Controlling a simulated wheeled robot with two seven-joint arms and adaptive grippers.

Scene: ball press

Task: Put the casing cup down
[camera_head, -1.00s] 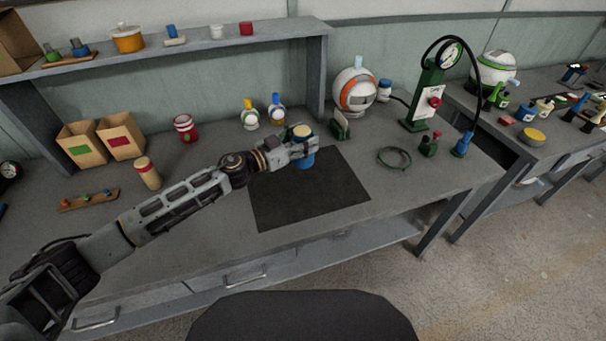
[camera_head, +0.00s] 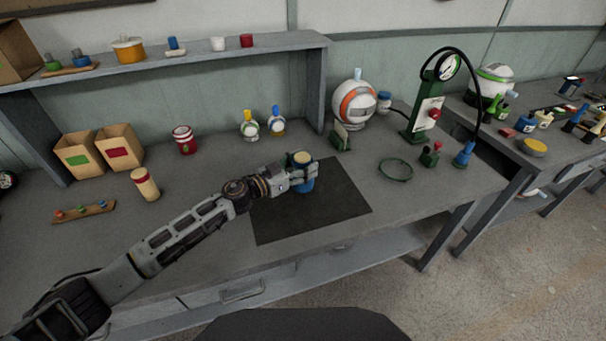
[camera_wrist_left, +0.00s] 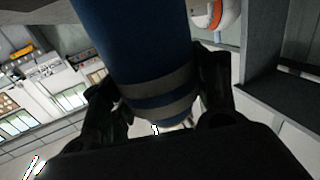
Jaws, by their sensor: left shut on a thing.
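The casing cup (camera_head: 305,185) is a blue cylinder with a cream-coloured top. My left gripper (camera_head: 301,174) is shut around it, and the cup looks upright over the back part of the dark mat (camera_head: 285,218). I cannot tell if its base touches the mat. In the left wrist view the cup (camera_wrist_left: 135,40) is large, blue with grey bands, between the two dark fingers of my left gripper (camera_wrist_left: 160,95). My right gripper is not in view.
Behind the mat stand two small bottles (camera_head: 249,126) and an orange-and-white round device (camera_head: 356,103). A cream cylinder with a red band (camera_head: 145,184) is left. The mat's front part is clear.

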